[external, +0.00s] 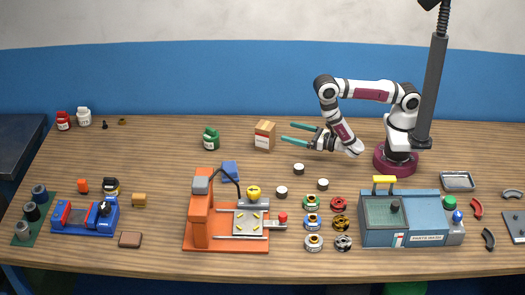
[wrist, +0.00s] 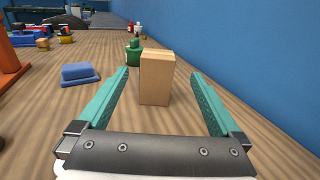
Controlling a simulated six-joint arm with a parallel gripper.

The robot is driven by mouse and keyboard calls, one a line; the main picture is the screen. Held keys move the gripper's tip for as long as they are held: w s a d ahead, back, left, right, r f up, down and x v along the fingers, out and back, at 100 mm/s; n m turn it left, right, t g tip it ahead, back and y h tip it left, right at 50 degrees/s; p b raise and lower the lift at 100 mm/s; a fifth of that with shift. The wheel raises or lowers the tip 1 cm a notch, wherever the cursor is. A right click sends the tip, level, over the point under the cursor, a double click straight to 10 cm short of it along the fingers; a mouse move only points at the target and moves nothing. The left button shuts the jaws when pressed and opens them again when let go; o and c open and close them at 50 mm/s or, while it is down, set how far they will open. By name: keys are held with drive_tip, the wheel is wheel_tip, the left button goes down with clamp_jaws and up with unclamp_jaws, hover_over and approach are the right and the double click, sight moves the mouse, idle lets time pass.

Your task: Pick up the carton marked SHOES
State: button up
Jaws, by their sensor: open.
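A small brown carton (external: 264,136) stands upright near the back of the table, with a pale label on its front face; the lettering is too small to read. In the wrist view the carton (wrist: 157,79) stands ahead, between the lines of the two fingers. My gripper (external: 287,132) is open and empty, with its teal fingers pointing left toward the carton. The fingertips are close to the carton's right side in the external view. In the wrist view the open fingers (wrist: 160,83) lie on either side of the carton's near face, with gaps left and right.
A green container (external: 211,139) stands left of the carton, beyond it in the wrist view. A blue block (external: 230,172) lies nearer the front. White round pieces (external: 299,169) lie below my gripper. The blue wall (wrist: 230,50) runs close along the right in the wrist view.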

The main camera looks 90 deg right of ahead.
sight(265, 136)
drive_tip(key=x, duration=1.3)
drive_tip(key=shift+w+r, duration=0.1)
drive_tip(key=shift+w, duration=0.4)
clamp_jaws()
